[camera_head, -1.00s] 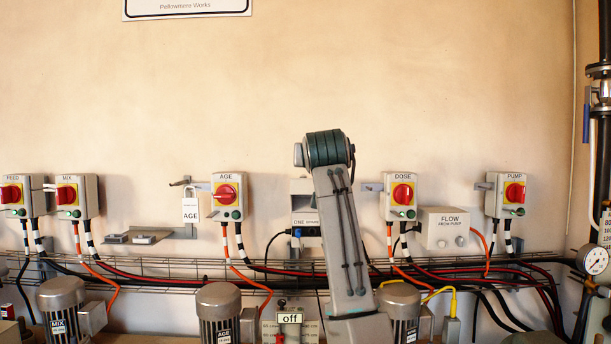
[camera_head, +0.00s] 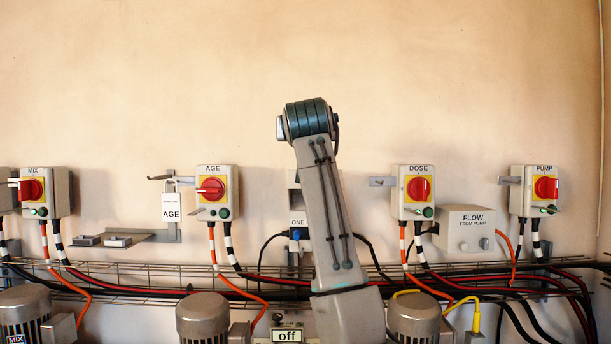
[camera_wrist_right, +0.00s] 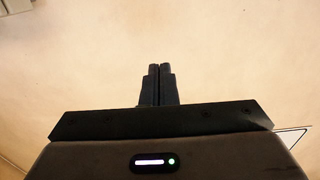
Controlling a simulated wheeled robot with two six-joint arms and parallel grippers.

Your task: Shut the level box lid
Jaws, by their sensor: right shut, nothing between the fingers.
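No box labelled level can be read in these frames. A grey box with a plate reading "ONE" (camera_head: 297,220) hangs on the wall at the middle of the head view. An arm link of mine covers its right part, so I cannot tell the state of any lid on it. My right gripper (camera_wrist_right: 160,68) shows in the right wrist view with its two dark fingers together and empty. Only pale wall lies beyond its tips there. My left gripper is not in view.
Switch boxes MIX (camera_head: 44,192), AGE (camera_head: 216,193), DOSE (camera_head: 414,193) and PUMP (camera_head: 534,192) line the wall. A FLOW box (camera_head: 468,231) sits between the last two. A wire cable tray (camera_head: 140,277) runs below, above several motors. The wall above is bare.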

